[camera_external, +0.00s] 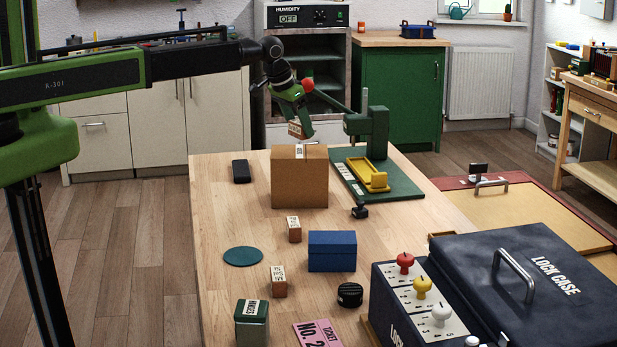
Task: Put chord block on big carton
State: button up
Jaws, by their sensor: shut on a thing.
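The big carton (299,184) is a brown cardboard box standing on the wooden table, with a white label on its top. My gripper (301,120) points down over the back of the carton's top. It is shut on a small wooden block with a pale label, which I take as the chord block (295,130); its lettering is too small to read. The block is slightly tilted and appears just above the carton's top; I cannot tell how large the gap is. The fingers hide part of the block.
A green stand (378,140) with a yellow tray (368,174) is right of the carton. A dark phone-like object (241,171) lies left. Two small labelled blocks (294,229), a blue box (332,251) and a teal disc (243,255) are in front. The table's left middle is clear.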

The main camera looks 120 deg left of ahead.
aim_at(299, 137)
jog(key=shift+s+a+f, duration=0.1)
jog(key=shift+a+f, duration=0.05)
notch_tip(299, 137, down, 4)
jog(key=b, duration=0.4)
jog(key=shift+f, duration=0.2)
jog(key=shift+r, duration=0.3)
jog(key=shift+f, duration=0.3)
jog(key=o, duration=1.4)
jog(key=shift+r, duration=0.15)
jog(key=shift+r, duration=0.25)
jog(key=p+v, duration=1.1)
jog(key=v, duration=0.1)
